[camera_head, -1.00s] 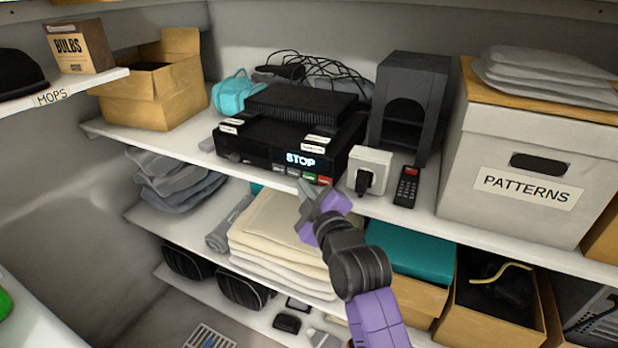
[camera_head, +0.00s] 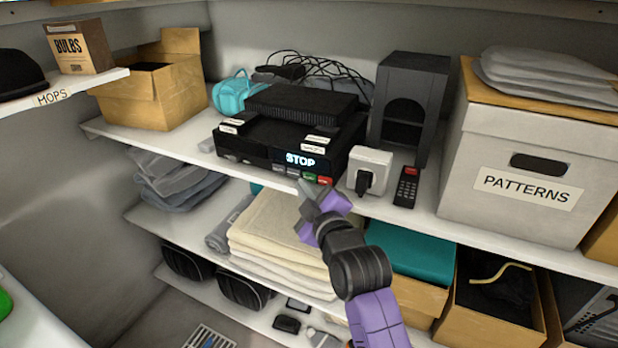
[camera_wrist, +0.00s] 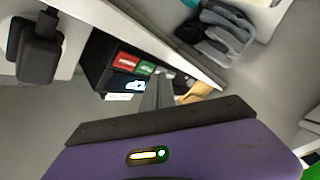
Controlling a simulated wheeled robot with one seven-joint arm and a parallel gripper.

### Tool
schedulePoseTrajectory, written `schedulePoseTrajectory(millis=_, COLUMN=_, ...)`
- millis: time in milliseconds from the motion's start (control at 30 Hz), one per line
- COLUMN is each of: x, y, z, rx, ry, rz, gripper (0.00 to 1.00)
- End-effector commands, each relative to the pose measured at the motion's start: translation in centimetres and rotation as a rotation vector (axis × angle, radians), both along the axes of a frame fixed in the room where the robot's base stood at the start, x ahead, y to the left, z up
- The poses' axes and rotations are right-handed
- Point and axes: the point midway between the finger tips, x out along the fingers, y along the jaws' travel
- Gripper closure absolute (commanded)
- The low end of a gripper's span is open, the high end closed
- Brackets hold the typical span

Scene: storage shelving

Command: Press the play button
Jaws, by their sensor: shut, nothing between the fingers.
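A black player (camera_head: 270,155) with white labels stands on the middle shelf, its lit display (camera_head: 300,159) reading STOP. Along its front lower edge is a row of buttons, with a green button (camera_head: 309,177) and a red button (camera_head: 324,180) at the right end. In the wrist view the red button (camera_wrist: 126,61) and green button (camera_wrist: 147,68) show upside down beyond the fingers. My gripper (camera_head: 306,188) is shut and empty, its tip just below and in front of the green button. I cannot tell whether it touches. The button wording is too small to read surely.
A white socket block with a black plug (camera_head: 364,182) and a remote (camera_head: 406,186) stand right of the player. The shelf edge (camera_head: 430,225) runs below it. Folded cream cloths (camera_head: 275,235) lie underneath, behind my arm. A PATTERNS box (camera_head: 527,170) stands at right.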

Motion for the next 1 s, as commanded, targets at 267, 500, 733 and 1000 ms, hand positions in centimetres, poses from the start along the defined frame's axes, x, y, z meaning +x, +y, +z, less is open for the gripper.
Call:
schedulePoseTrajectory(millis=267, x=0.0, y=0.0, z=0.0, rx=0.0, ry=0.0, rz=0.0, gripper=1.0)
schedulePoseTrajectory(millis=500, x=0.1, y=-0.05, z=-0.03, rx=0.0, ry=-0.001, rz=-0.001, gripper=1.0)
schedulePoseTrajectory(millis=733, x=0.74, y=-0.23, z=-0.06, rx=-0.001, ry=-0.001, rz=0.001, gripper=1.0)
schedulePoseTrajectory(millis=1000, x=0.8, y=-0.26, z=0.02, rx=0.0, ry=0.0, rz=0.0, gripper=1.0)
